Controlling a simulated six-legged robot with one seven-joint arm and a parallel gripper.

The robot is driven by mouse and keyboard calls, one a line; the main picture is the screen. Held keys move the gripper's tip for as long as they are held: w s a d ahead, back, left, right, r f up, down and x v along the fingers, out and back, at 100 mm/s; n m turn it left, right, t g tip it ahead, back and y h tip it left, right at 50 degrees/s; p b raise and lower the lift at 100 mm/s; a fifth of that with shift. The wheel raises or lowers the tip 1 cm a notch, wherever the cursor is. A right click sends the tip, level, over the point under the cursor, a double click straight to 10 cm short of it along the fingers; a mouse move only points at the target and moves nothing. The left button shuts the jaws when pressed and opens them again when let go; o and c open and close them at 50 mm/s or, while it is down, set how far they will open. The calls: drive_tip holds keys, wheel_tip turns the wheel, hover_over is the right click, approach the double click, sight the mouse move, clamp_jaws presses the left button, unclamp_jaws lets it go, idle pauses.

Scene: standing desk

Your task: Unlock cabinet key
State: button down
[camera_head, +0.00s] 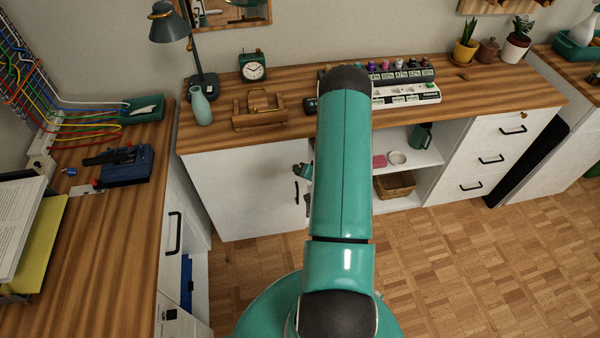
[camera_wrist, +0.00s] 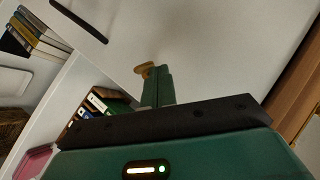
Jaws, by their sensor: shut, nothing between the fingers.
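The brass key (camera_wrist: 145,69) shows in the wrist view against the white cabinet door (camera_wrist: 195,45), just beyond my fingertips. My gripper (camera_wrist: 157,82) is shut, with its green fingers together and nothing held. The fingertips overlap the key's lower right edge in the picture; I cannot tell whether they touch it. In the head view my gripper (camera_head: 303,170) is at the upper right of the closed cabinet door (camera_head: 240,195), partly hidden by my arm. The key cannot be made out there. The door's black handle (camera_head: 297,192) is just below my gripper.
An open shelf bay (camera_head: 408,150) with a wicker basket (camera_head: 395,185) is right of the door. The wooden desktop (camera_head: 290,130) above holds a wooden holder, clock, vase and lamp. White drawers (camera_head: 490,160) stand farther right. A side desk (camera_head: 110,220) is on the left.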

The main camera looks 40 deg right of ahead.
drive_tip(key=shift+w+a, duration=0.25)
drive_tip(key=shift+r, duration=0.15)
drive_tip(key=shift+r, duration=0.6)
drive_tip(key=shift+d+r, duration=0.1)
drive_tip(key=shift+r, duration=0.05)
